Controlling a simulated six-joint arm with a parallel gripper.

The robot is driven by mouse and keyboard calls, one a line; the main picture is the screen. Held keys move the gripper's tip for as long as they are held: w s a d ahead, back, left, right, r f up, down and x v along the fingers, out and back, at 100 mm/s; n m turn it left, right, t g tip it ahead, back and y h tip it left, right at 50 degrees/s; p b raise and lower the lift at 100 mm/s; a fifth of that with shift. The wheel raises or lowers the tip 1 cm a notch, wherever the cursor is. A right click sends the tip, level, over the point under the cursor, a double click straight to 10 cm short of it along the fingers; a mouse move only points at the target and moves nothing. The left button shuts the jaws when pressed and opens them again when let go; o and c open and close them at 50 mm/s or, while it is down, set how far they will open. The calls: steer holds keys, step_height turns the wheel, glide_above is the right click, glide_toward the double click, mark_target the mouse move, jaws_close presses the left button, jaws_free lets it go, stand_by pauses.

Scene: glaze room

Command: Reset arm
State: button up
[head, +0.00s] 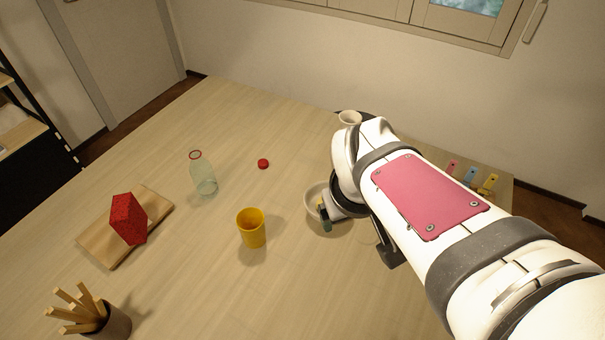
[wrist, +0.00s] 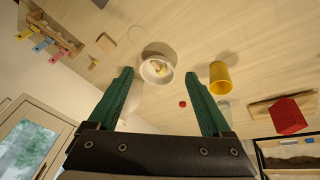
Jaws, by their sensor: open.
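My gripper is open and empty; in the wrist view its two green fingers (wrist: 160,78) stand wide apart. In the head view the arm reaches in from the right, and a green fingertip of my gripper (head: 326,222) shows over the table beside a pale bowl (head: 311,194). The arm hides part of that bowl. In the wrist view a white round vessel (wrist: 147,72) with something yellowish inside appears between the fingers, apart from them. I cannot tell how high my gripper is above the table.
A yellow cup (head: 251,229), a clear bottle (head: 204,175) and a red cap (head: 263,164) stand left of my gripper. A red block (head: 127,218) sits on a wooden board (head: 98,241). A stick holder (head: 115,325) is front left. A white cup (head: 349,117) and coloured tags (head: 470,176) lie beyond the arm.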

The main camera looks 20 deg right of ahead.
steer(key=s+a+f+m+g+y, duration=0.2)
steer(key=s+a+m, duration=0.3)
steer(key=s+a, duration=0.5)
steer(key=s+g+y, duration=0.1)
steer(key=s, duration=0.2)
steer(key=shift+s+a+f+m+g+y, duration=0.2)
steer(key=shift+m+g+y, duration=0.1)
steer(key=shift+m+y, duration=0.1)
